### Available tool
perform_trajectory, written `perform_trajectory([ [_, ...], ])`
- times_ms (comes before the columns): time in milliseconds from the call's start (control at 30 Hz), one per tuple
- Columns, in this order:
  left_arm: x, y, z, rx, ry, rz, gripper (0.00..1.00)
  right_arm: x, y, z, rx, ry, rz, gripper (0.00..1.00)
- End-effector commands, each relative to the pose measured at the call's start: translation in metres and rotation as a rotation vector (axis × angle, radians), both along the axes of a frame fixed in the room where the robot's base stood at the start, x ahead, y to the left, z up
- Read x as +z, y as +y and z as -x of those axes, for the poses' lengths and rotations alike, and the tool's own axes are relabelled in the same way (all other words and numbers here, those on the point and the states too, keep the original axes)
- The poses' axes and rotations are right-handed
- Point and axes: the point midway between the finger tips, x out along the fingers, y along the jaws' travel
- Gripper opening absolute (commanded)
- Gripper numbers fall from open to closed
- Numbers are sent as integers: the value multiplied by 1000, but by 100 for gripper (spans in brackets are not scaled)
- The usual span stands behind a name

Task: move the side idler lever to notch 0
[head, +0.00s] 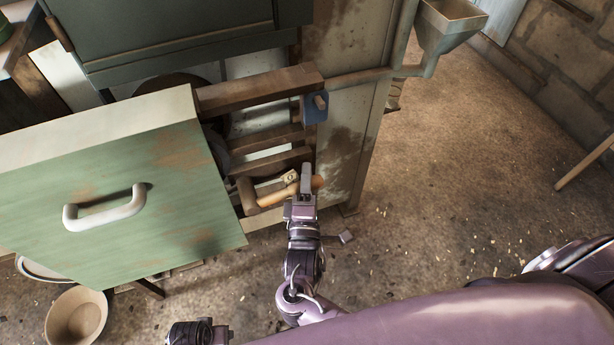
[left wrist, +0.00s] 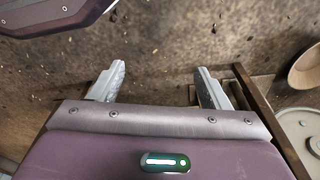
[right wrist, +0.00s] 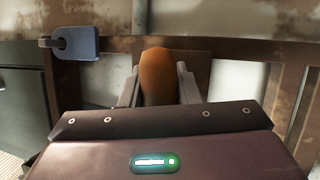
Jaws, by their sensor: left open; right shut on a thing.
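The lever's tan wooden handle (head: 275,197) shows low on the side of the machine in the head view, with its tip showing past my fingers. My right gripper (head: 306,182) is shut on this handle. In the right wrist view the rounded orange-brown handle (right wrist: 160,75) stands between the two fingers of the right gripper (right wrist: 160,88). The notches are not clear in any view, so the lever's notch cannot be read. My left gripper (left wrist: 158,84) is open and empty above the floor in the left wrist view.
A green drawer-like panel with a white handle (head: 104,208) juts out at the left. A blue block on a peg (head: 314,110) sits above the lever and also shows in the right wrist view (right wrist: 76,43). A bowl (head: 76,316) stands on the floor. The floor at right is open.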

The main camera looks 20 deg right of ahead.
Motion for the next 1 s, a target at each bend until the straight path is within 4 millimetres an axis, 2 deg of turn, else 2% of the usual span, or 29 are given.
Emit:
perform_trajectory([
  [200,-33,13,20,17,-8,-11,70,14,2,0,0,-2,81,0],
  [400,-55,22,49,22,-6,-17,70,27,6,0,0,-6,172,0],
  [600,-66,26,68,19,0,-18,70,32,8,0,-2,-9,235,0],
  [933,-69,26,71,18,2,-19,70,32,8,0,-2,-12,242,0],
  [967,-69,26,71,18,2,-19,70,32,8,0,-2,-13,243,32],
  [1000,-69,26,71,18,2,-19,70,32,8,0,-1,-13,241,37],
])
